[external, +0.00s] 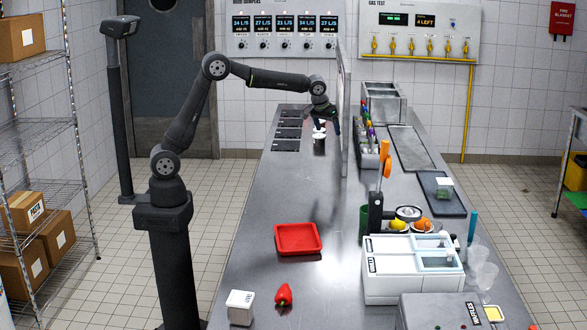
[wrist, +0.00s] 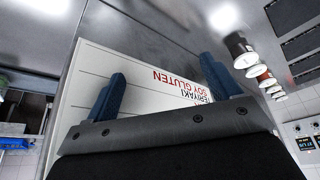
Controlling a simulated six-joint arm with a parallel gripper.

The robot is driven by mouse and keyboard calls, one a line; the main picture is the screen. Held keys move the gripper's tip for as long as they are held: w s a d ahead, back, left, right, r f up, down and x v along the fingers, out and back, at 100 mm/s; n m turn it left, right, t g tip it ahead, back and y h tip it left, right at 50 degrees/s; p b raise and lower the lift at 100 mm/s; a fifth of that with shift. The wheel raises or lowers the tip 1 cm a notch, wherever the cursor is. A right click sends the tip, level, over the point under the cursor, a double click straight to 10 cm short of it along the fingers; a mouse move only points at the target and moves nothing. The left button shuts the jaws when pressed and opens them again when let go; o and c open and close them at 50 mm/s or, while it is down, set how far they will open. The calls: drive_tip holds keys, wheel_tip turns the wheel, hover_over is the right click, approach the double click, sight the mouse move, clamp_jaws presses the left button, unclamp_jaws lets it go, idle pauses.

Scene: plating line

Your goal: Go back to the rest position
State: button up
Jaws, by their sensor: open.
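My gripper (external: 321,124) is at the end of my outstretched arm, above the far part of the steel counter (external: 240,235). In the wrist view its two blue fingers (wrist: 163,85) stand well apart, with nothing seen held between them. A dark container with a white top (external: 319,145) stands on the counter just below the gripper in the external view. I cannot tell whether they touch. A white board with red and black lettering (wrist: 130,62), reading "SOY GLUTEN", fills the view beyond the fingers.
A thin upright panel (external: 345,105) stands right beside my gripper. Several cups (wrist: 238,48) line up at the right in the wrist view. White bins (external: 395,275) stand right. The counter's middle-left is clear.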

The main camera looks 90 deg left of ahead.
drive_tip(key=s+d+f+m, duration=0.1)
drive_tip(key=d+f, duration=0.3)
drive_tip(key=d, duration=0.6)
drive_tip(key=shift+f+m+t, duration=0.35)
drive_tip(key=shift+m+t, duration=0.05)
drive_tip(key=shift+m, duration=0.3)
